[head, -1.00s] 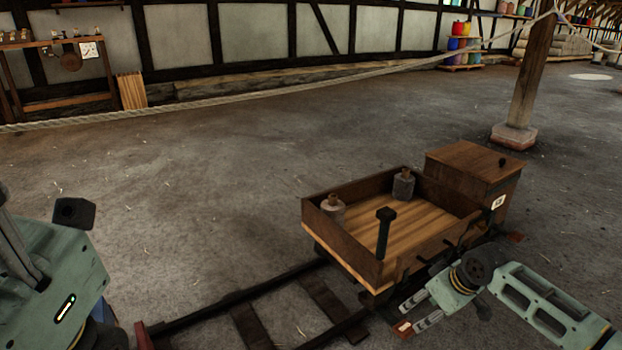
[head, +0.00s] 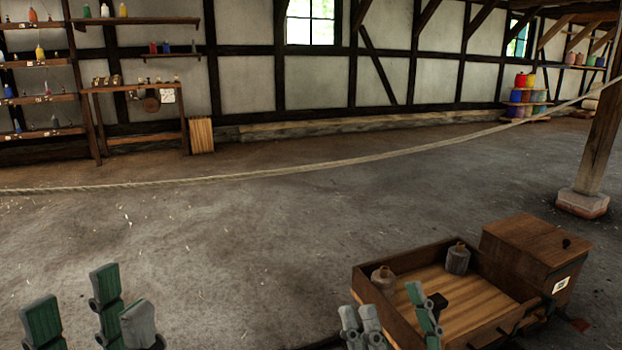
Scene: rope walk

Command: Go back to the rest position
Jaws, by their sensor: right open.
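My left gripper (head: 95,318) is at the bottom left of the head view, its fingers spread apart with nothing seen between them. My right gripper (head: 392,320) is at the bottom, right of centre, with its fingers apart and empty. In the picture it overlaps the near left side of the wooden cart (head: 462,300). I cannot tell whether it touches the cart. The lower parts of both grippers are cut off by the frame edge.
A rope (head: 330,164) hangs across the room, sagging from a post (head: 601,135) at the right. Shelves (head: 40,94) stand at the back left. The middle floor is clear.

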